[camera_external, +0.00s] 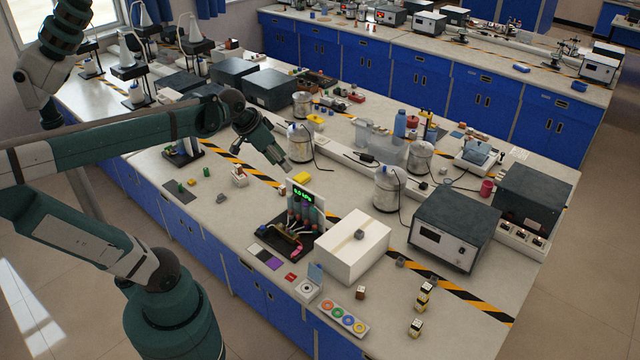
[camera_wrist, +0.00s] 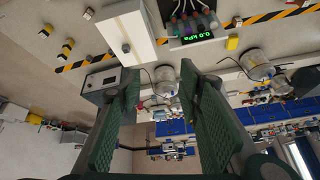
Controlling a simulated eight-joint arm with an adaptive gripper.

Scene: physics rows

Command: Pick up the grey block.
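A small grey block (camera_external: 360,234) lies on top of a white box (camera_external: 350,262), and in the wrist view it also shows on the box (camera_wrist: 126,47). Another small grey piece (camera_external: 400,263) sits on the bench by the box's right corner. I cannot tell which one the task means. My gripper (camera_external: 283,163) is above the bench, up and to the left of the white box, apart from both grey pieces. In the wrist view its two green fingers (camera_wrist: 158,98) stand wide apart with nothing held between them.
A pressure display (camera_external: 303,195) with wiring stands left of the white box. Yellow-black blocks (camera_external: 424,294) and a tray of coloured rings (camera_external: 343,316) lie near the front.

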